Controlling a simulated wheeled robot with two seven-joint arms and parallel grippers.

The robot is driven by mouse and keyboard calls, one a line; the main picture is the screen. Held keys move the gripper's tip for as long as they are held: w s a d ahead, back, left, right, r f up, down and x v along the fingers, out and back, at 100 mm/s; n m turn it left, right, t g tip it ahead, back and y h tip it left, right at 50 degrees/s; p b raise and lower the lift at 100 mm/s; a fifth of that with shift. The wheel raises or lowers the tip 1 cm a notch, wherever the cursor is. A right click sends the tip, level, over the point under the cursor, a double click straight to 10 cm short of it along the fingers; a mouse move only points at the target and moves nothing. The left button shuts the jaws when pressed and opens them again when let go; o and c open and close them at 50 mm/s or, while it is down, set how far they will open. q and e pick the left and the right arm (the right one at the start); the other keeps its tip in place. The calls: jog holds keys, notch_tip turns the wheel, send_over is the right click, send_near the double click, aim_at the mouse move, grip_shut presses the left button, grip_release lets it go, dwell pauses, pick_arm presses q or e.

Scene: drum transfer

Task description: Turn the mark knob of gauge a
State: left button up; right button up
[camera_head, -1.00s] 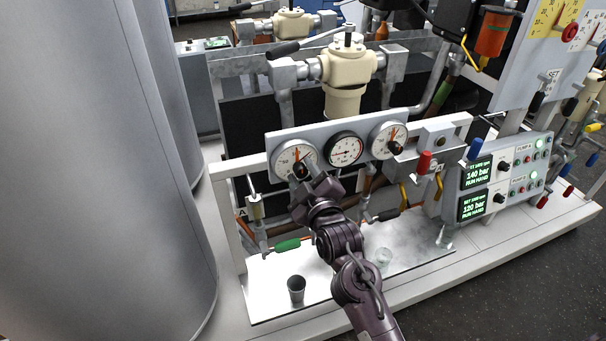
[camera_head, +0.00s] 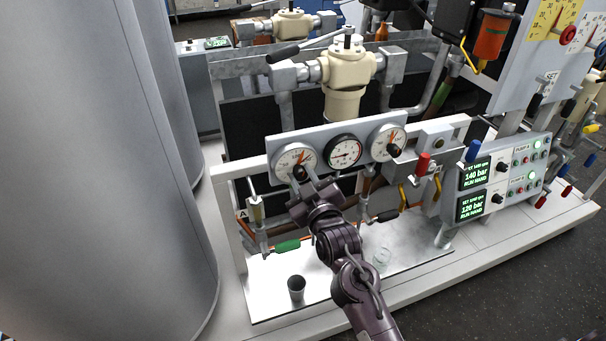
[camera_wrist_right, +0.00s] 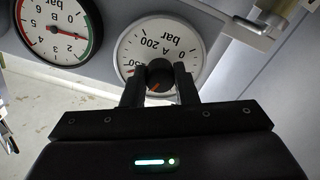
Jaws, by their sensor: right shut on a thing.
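Gauge a (camera_head: 291,155) is the white round dial at the left end of the grey gauge panel in the head view. In the right wrist view its face (camera_wrist_right: 150,38) reads "A 200 bar". Its dark mark knob (camera_head: 299,173) sits on the front of the dial, and it also shows in the wrist view (camera_wrist_right: 160,74) with a red pointer piece by it. My right gripper (camera_head: 303,182) is shut on this knob, one finger on each side (camera_wrist_right: 159,82). The gripper hides the lower part of the dial. My left gripper is not in view.
A middle gauge (camera_head: 344,151) and a right gauge (camera_head: 387,142) share the panel. A green-handled lever (camera_head: 287,246) lies below. A large grey tank (camera_head: 100,150) fills the left.

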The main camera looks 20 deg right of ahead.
jog(key=m+p, duration=0.1)
jog(key=m, duration=0.2)
jog(key=shift+m+p, duration=0.4)
jog(key=shift+m, duration=1.3)
jog(key=o, duration=1)
